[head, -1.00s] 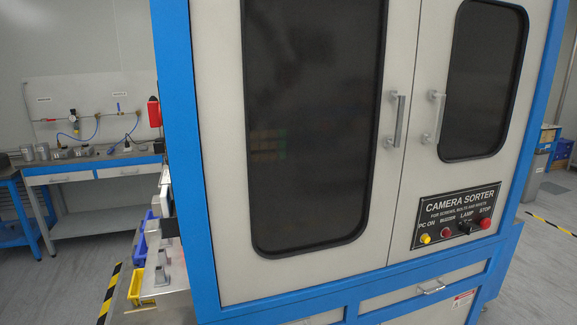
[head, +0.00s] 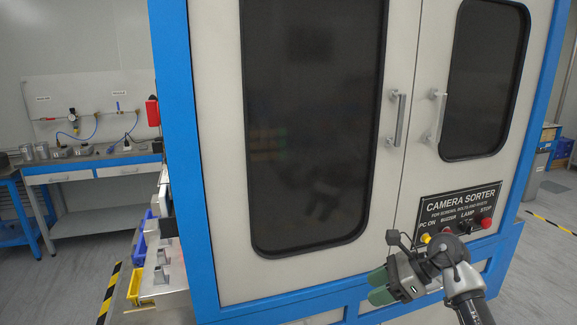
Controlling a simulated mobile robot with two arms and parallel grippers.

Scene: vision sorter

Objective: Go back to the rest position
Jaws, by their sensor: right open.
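My right gripper (head: 378,290) shows at the lower right in the head view, in front of the camera sorter cabinet. Its green-tipped fingers point left and are apart, with nothing seen between them. The wrist covers part of the control panel (head: 486,203), including the area around the red buzzer button. The yellow button (head: 426,239) and the red stop button (head: 486,222) still show. My left gripper is not in view.
The blue-framed sorter cabinet (head: 215,160) fills the middle, its two doors closed with vertical handles (head: 400,119). Yellow bins (head: 136,286) and a blue bin (head: 138,248) stand at its left side. A workbench (head: 93,170) is at the far left. Open floor lies between.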

